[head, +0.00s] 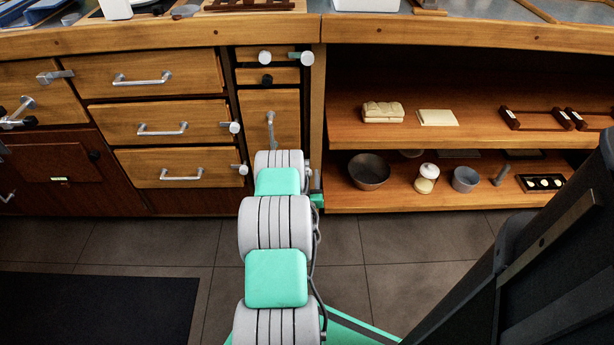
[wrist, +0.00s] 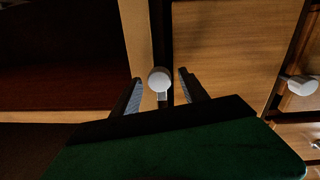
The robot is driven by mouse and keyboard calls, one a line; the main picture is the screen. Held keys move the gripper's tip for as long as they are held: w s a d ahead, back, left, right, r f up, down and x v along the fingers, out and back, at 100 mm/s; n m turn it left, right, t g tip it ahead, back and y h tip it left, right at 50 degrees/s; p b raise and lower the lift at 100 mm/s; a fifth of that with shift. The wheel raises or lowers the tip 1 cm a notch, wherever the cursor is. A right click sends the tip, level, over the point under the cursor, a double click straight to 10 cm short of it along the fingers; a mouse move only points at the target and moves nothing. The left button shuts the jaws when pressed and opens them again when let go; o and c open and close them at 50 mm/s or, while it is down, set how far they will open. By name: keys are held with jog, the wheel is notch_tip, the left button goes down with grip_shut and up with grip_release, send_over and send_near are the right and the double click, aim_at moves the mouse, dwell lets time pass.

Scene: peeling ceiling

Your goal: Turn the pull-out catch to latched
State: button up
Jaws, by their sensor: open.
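The pull-out catch (wrist: 159,78), a round pale-grey knob with a short tab pointing down in the picture, is on the cabinet front in the wrist view. It sits by the edge of a wooden front (wrist: 225,45), beside a dark vertical gap. My gripper (wrist: 160,75) is open, with one finger on either side of the knob. Small gaps show between the knob and both fingers, and I cannot tell how far it lies between them in depth. In the head view my arm hides this catch and most of my gripper. The narrow pull-out front (head: 285,105) shows above the arm, with a vertical handle (head: 270,130).
Drawers with bar handles (head: 143,80) and small catches (head: 234,128) stand to the left. An open shelf (head: 450,140) on the right holds a bowl (head: 369,171), a jar (head: 427,178) and other items. The counter (head: 420,29) overhangs above. Tiled floor in front is partly clear.

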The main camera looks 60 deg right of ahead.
jog(key=shift+d, duration=0.15)
jog(key=shift+c, duration=0.3)
grip_shut()
dwell(0.3)
